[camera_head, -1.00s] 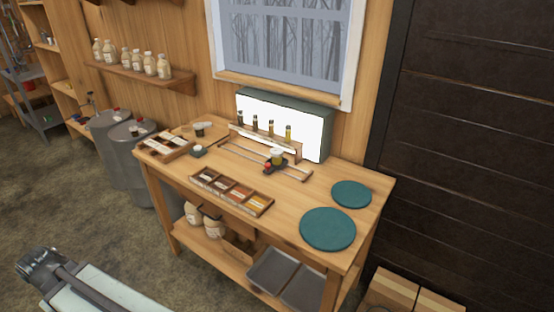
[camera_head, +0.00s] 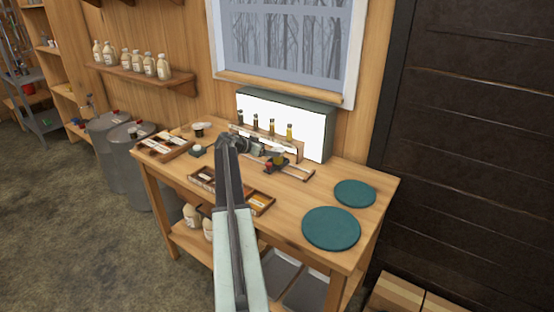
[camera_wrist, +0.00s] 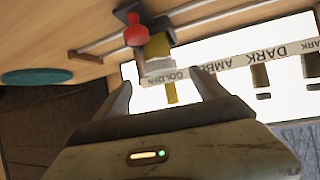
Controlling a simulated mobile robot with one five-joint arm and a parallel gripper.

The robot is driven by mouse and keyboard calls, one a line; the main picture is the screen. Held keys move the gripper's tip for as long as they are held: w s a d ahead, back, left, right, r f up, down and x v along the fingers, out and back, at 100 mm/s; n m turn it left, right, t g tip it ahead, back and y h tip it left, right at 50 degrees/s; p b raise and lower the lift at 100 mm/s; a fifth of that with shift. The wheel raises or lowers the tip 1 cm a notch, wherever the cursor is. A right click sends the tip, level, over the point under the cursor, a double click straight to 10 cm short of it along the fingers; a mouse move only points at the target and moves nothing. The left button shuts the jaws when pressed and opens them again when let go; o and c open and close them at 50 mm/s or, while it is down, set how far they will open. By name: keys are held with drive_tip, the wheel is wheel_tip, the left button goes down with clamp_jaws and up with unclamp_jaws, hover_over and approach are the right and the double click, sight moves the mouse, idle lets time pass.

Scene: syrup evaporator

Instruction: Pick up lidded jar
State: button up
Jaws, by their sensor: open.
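The lidded jar is small, with a yellow body and a pale lid. In the head view the jar (camera_head: 279,160) sits on a carriage on the rails of the bench, partly hidden by my gripper (camera_head: 264,150). In the wrist view, which looks upside down, the jar (camera_wrist: 157,46) stands just ahead of my open gripper (camera_wrist: 162,84). Its lid lies roughly in line with the gap between the fingertips. The fingers appear apart from it, and nothing is held.
A red knob (camera_wrist: 136,30) is beside the jar on the dark carriage. A labelled rack with several sample bottles (camera_head: 289,131) stands behind it, before a bright panel (camera_head: 310,132). A sectioned wooden tray (camera_head: 262,201) lies in front. Teal discs (camera_head: 331,228) lie at right.

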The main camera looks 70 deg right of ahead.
sight(278, 149)
drive_tip(key=b+x, duration=0.3)
drive_tip(key=x, duration=0.4)
drive_tip(key=shift+d+f+b, duration=0.2)
drive_tip(key=shift+f+b, duration=0.1)
drive_tip(key=shift+f, duration=0.05)
drive_tip(key=shift+r, duration=0.15)
clamp_jaws()
wheel_tip(278, 149, up, 10)
drive_tip(key=p, duration=1)
